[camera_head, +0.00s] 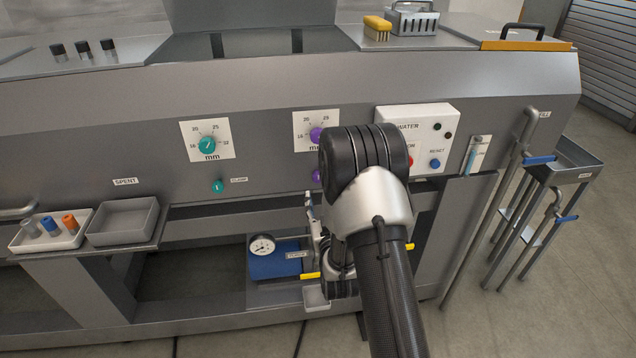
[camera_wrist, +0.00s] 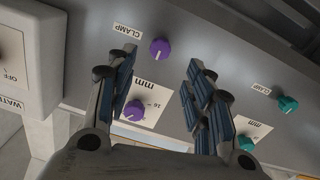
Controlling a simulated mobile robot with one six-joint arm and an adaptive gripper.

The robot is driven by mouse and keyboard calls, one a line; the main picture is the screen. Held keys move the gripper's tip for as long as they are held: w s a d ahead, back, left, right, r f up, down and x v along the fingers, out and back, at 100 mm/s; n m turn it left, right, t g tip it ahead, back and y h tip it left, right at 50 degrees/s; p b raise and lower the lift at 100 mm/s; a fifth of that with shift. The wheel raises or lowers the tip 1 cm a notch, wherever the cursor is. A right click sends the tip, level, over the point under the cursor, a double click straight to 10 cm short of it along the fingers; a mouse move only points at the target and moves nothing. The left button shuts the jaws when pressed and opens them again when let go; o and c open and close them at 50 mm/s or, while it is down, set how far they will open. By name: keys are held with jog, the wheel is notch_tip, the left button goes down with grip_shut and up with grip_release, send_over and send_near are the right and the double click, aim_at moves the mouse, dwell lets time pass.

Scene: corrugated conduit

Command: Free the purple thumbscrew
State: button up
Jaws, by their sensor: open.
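The purple thumbscrew (camera_wrist: 160,48) is a small round knob beside a CLAMP label on the grey panel. In the wrist view it appears just beyond and between the open fingertips of my gripper (camera_wrist: 161,62), with no contact visible. My gripper is empty.
A teal dial (camera_head: 207,145) and teal thumbscrew (camera_head: 217,186) are left of the purple pair in the head view. The white WATER box (camera_head: 440,120) is close on the right. A gauge (camera_head: 262,246) and blue block (camera_head: 275,265) sit on a lower shelf.

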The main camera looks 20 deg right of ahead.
aim_at(318, 179)
jog(key=b+x, duration=0.1)
jog(key=x, duration=0.8)
jog(key=shift+c, duration=0.5)
jog(key=c, duration=1)
